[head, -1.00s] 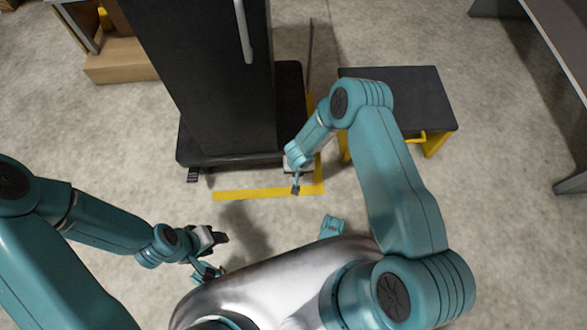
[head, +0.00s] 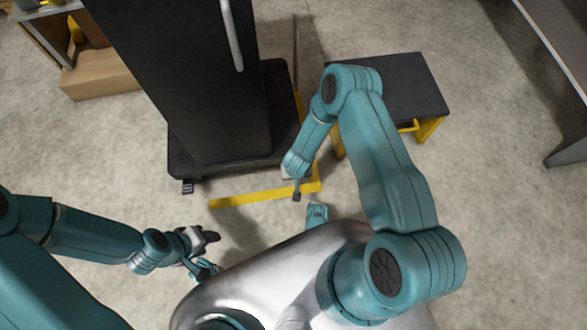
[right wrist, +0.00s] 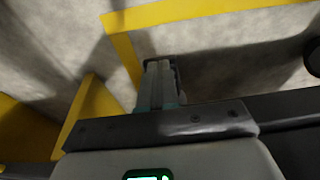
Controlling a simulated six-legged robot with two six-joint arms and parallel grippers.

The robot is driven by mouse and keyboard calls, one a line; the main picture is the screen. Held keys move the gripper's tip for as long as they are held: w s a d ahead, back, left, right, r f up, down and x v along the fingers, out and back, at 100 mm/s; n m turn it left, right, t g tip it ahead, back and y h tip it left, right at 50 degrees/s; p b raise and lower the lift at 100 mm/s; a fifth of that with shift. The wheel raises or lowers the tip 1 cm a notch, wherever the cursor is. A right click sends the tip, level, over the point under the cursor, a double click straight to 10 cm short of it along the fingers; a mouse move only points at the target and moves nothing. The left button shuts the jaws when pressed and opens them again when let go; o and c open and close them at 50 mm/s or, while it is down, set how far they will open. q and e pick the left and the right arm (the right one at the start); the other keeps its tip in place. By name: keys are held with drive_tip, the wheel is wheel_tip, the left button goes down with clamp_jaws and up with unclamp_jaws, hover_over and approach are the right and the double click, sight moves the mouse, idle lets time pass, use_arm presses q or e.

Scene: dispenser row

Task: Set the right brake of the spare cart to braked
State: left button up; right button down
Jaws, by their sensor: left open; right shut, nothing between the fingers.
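A dark wheeled-looking base, which I take for the spare cart (head: 282,88), carries a tall dark cabinet (head: 190,80). A small dark ribbed pedal (head: 188,186) sticks out at the left of its front edge. The right brake does not show clearly; my right arm hides the front right corner in the head view. My right gripper (head: 297,194) is shut and empty, pointing down by that corner. In the right wrist view its closed fingers (right wrist: 160,85) show above floor and yellow strip. My left gripper (head: 208,243) is open and empty, well left and in front of the cart.
Yellow floor tape (head: 250,198) forms a corner in front of the cart. A black-topped stand with yellow legs (head: 410,85) is right of it. A cardboard box (head: 100,82) lies back left, a grey table (head: 560,40) far right. Floor between is open.

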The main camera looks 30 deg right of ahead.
use_arm(q)
drive_tip(key=shift+w+f, duration=0.1)
drive_tip(key=shift+f, duration=0.35)
use_arm(e)
drive_tip(key=shift+s+a+f, duration=0.1)
drive_tip(key=shift+s+f, duration=0.25)
drive_tip(key=shift+f, duration=0.3)
use_arm(q)
drive_tip(key=shift+r, duration=0.1)
use_arm(e)
drive_tip(key=shift+r, duration=0.1)
use_arm(q)
drive_tip(key=shift+s+r+p, duration=0.2)
drive_tip(key=shift+r+p, duration=0.3)
drive_tip(key=shift+r, duration=0.05)
use_arm(e)
drive_tip(key=shift+r, duration=0.7)
use_arm(q)
wheel_tip(320, 180, up, 6)
drive_tip(key=s+p, duration=0.2)
drive_tip(key=p, duration=0.5)
drive_tip(key=shift+d+r+m+g, duration=0.25)
drive_tip(key=shift+d+m+g, duration=0.05)
drive_tip(key=shift+d, duration=0.1)
use_arm(e)
drive_tip(key=s+a+r, duration=0.1)
drive_tip(key=s+r, duration=0.5)
drive_tip(key=r, duration=0.6)
drive_tip(key=shift+s+a, duration=0.15)
drive_tip(key=shift+a, duration=0.25)
